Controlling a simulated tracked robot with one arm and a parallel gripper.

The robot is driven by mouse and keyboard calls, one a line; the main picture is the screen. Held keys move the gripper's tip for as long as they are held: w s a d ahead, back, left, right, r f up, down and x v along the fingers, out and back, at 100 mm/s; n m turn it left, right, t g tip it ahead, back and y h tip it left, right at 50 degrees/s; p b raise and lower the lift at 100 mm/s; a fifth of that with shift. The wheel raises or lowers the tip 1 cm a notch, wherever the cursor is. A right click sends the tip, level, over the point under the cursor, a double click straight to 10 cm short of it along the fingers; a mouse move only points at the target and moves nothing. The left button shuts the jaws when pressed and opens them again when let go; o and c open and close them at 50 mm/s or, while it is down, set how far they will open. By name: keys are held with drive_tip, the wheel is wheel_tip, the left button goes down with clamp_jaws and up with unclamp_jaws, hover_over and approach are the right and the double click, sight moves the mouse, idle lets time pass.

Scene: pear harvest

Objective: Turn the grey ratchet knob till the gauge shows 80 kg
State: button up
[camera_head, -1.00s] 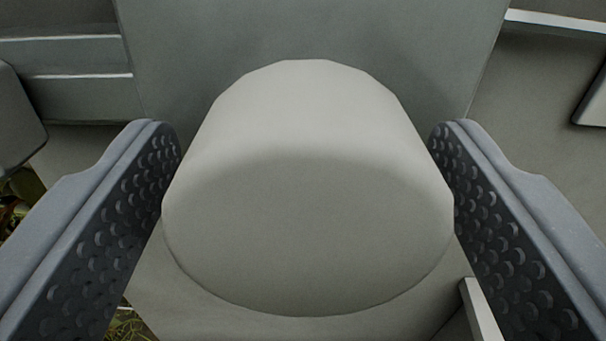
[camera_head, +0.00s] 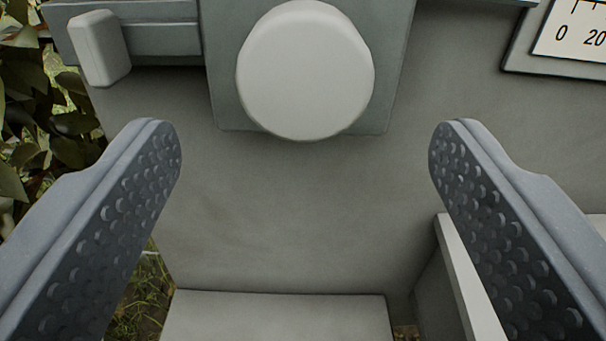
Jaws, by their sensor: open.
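The grey ratchet knob (camera_head: 306,72) is a pale round knob on a grey-green mounting plate (camera_head: 228,108) at the top middle of the camera view. My gripper (camera_head: 305,145) is open and empty. Its two dark, studded fingers stand wide apart, below and to either side of the knob, and do not touch it. The gauge (camera_head: 575,38) is cut off at the top right corner. Its white face shows the marks 0 and 20. Its pointer is not in view, so the reading cannot be told.
A small pale block (camera_head: 100,48) sits on a rail at the upper left. A pale ledge (camera_head: 278,316) lies at the bottom middle, with an upright edge (camera_head: 466,275) to its right. Leaves (camera_head: 40,120) and grass show at the left. The panel below the knob is bare.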

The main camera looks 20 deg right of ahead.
drive_tip(key=b+v, duration=0.1)
drive_tip(key=v, duration=0.5)
drive_tip(key=shift+s, duration=0.2)
drive_tip(key=s+a+r+n+y+b, duration=0.1)
drive_tip(key=s+a+r+y+b, duration=0.15)
drive_tip(key=a+r, duration=0.5)
drive_tip(key=s+a+r+n+y+b, duration=0.1)
drive_tip(key=s+a+r+b, duration=0.2)
drive_tip(key=r, duration=0.8)
drive_tip(key=s+a+r+g+b, duration=0.1)
drive_tip(key=s+a+r+b, duration=0.1)
drive_tip(key=s+a+r, duration=0.3)
drive_tip(key=s+a+r+g+y+b, duration=0.1)
drive_tip(key=s+a+r, duration=0.4)
drive_tip(key=s, duration=0.7)
wheel_tip(320, 180, up, 2)
drive_tip(key=shift+r+n+b, duration=0.25)
drive_tip(key=shift+n+b, duration=0.15)
drive_tip(key=shift+s+y, duration=0.1)
drive_tip(key=shift+y, duration=0.15)
